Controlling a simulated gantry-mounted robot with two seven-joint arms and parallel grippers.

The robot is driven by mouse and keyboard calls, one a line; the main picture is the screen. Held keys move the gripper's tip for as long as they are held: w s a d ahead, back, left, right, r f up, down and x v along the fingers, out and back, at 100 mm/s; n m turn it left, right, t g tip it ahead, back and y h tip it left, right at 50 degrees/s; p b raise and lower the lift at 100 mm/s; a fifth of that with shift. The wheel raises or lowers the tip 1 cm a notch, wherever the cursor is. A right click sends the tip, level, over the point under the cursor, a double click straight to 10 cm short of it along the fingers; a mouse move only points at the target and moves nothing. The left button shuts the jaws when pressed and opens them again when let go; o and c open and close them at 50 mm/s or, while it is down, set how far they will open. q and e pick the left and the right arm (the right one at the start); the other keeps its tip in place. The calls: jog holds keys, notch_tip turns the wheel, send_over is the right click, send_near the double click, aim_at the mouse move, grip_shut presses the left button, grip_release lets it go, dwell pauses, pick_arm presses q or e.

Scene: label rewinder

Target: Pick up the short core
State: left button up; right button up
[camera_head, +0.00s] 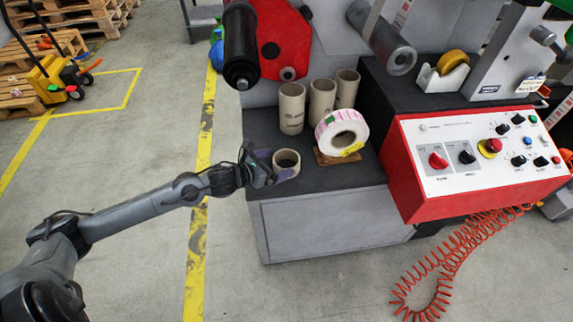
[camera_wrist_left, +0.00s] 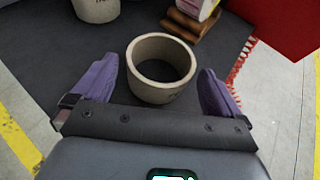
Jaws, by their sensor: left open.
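The short core (camera_head: 287,158) is a low beige cardboard ring near the front left of the dark shelf (camera_head: 345,180). It stands upright with its hole facing up, and it shows whole in the left wrist view (camera_wrist_left: 161,68). My left gripper (camera_head: 274,171) is at the core, coming in from the left. In the left wrist view its purple fingers (camera_wrist_left: 160,88) are spread wide, one on each side of the core, with gaps between. It holds nothing. My right gripper is not in view.
Several taller cores (camera_head: 291,109) stand behind the short core. A pink-and-white label roll (camera_head: 341,132) rests on a small wooden block (camera_head: 338,157) to the right. The red control box (camera_head: 470,160) stands further right, with a coiled orange hose (camera_head: 440,262) below.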

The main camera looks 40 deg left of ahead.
aim_at(295, 159)
pick_arm(q)
jog(key=shift+w+f+b, duration=0.3)
jog(key=shift+w+f, duration=0.05)
jog(key=b+x, duration=0.1)
jog(key=x, duration=0.2)
jog(key=shift+d+f, duration=0.15)
jog(key=shift+f, duration=0.1)
jog(key=shift+w+d+f+b, duration=0.1)
jog(key=shift+w+f+b, duration=0.1)
jog(key=shift+w+b, duration=0.25)
jog(key=c, duration=0.7)
